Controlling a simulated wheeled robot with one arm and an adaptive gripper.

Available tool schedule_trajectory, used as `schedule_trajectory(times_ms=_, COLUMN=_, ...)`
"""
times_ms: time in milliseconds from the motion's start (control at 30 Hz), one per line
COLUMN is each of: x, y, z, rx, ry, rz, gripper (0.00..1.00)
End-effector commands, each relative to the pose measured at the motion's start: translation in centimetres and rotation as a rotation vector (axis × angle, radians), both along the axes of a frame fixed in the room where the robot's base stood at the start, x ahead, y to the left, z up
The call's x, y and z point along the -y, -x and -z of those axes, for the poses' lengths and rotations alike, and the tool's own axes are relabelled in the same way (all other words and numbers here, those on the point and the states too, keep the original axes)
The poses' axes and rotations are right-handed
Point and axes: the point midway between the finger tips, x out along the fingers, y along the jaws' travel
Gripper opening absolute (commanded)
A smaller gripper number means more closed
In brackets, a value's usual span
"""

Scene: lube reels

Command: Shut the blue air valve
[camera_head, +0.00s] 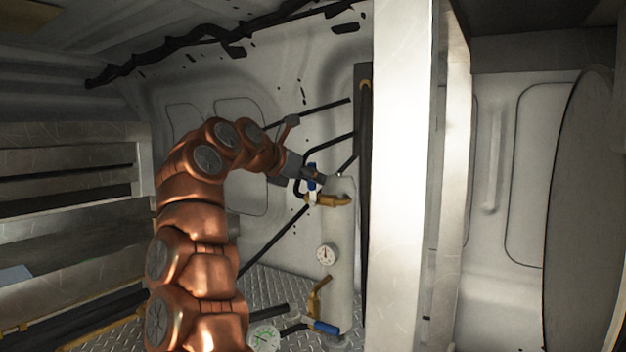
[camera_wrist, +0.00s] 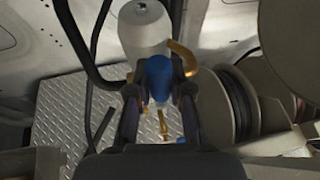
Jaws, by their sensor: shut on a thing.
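A blue valve handle (camera_head: 311,171) is at the upper part of a pale upright cylinder (camera_head: 340,240), beside a brass fitting (camera_head: 330,201). My gripper (camera_head: 314,179) is at this handle, its jaws closed around it. In the wrist view the blue handle (camera_wrist: 158,76) sits between the two dark fingers (camera_wrist: 159,95), in front of the cylinder's rounded end (camera_wrist: 143,28). The fingers hide part of the handle in the head view. A second blue handle (camera_head: 326,328) is low down near the cylinder's foot, clear of my gripper.
A gauge (camera_head: 326,254) is on the cylinder and another gauge (camera_head: 264,338) is lower left. Black hoses (camera_head: 272,245) run close by. A broad pale post (camera_head: 401,180) stands right of the cylinder. Reels (camera_wrist: 238,100) are at right in the wrist view.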

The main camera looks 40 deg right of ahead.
Motion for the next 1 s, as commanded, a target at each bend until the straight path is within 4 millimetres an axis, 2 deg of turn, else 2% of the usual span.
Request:
schedule_trajectory(times_ms=467, x=0.01, y=0.09, z=-0.01, rx=0.014, ry=-0.004, rz=0.0, gripper=0.0)
schedule_trajectory(times_ms=500, x=0.01, y=0.1, z=-0.01, rx=0.014, ry=-0.004, rz=0.0, gripper=0.23)
schedule_trajectory(times_ms=700, x=0.03, y=0.11, z=-0.01, rx=0.012, ry=-0.004, rz=0.001, gripper=0.44)
schedule_trajectory(times_ms=733, x=0.02, y=0.1, z=-0.01, rx=0.012, ry=-0.004, rz=0.001, gripper=0.46)
schedule_trajectory(times_ms=1000, x=0.0, y=0.09, z=-0.01, rx=0.012, ry=-0.004, rz=0.001, gripper=0.46)
